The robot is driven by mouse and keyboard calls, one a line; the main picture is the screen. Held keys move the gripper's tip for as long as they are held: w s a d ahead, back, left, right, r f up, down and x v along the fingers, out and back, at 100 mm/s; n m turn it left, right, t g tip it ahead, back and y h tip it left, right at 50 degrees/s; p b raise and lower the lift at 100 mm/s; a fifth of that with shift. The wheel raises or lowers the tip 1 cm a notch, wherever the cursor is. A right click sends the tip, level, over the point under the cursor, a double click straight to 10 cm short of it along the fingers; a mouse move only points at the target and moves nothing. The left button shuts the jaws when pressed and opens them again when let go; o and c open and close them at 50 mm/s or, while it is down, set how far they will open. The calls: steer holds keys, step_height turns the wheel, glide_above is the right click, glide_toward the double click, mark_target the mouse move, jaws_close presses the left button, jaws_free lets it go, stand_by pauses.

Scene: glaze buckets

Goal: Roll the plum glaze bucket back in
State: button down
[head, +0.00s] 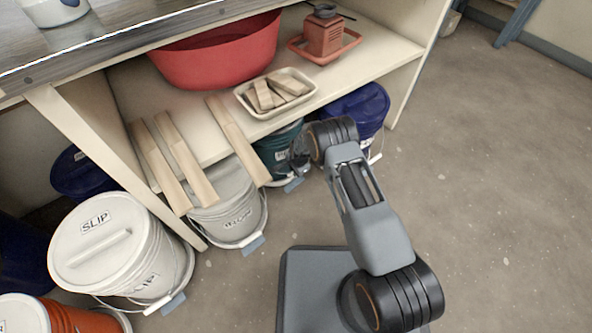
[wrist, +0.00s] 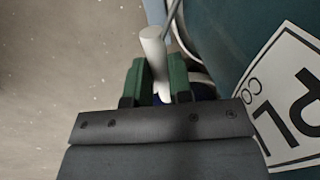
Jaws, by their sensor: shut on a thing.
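A dark teal bucket (head: 272,152) stands under the low shelf, partly hidden by the shelf and my arm. In the wrist view its teal wall (wrist: 222,40) fills the right side, with a white label (wrist: 290,105) whose large letters are cut off; "PL" seems to show. My gripper (head: 298,160) is at the bucket's front right side. In the wrist view my gripper (wrist: 160,80) has its green fingers shut on the white grip (wrist: 153,45) of the bucket's wire handle. The bucket's lid is mostly hidden.
A deep blue bucket (head: 360,104) stands right of the teal one. A white-grey bucket (head: 230,200), a SLIP bucket (head: 115,245) and an orange bucket (head: 60,318) stand left. Boards (head: 238,142) overhang the shelf front. The floor to the right (head: 500,180) is clear.

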steer(key=shift+w+a, duration=0.2)
steer(key=c, duration=1)
jaws_free()
steer(key=shift+c, duration=0.2)
steer(key=shift+d+r, duration=0.1)
step_height(320, 180, up, 13)
steer(key=s+d+p, duration=0.1)
steer(key=s+p, duration=0.1)
steer(key=p, duration=0.3)
steer(key=shift+d+r+p, duration=0.2)
steer(key=shift+d+p, duration=0.1)
steer(key=shift+p, duration=0.05)
steer(key=shift+s, duration=0.1)
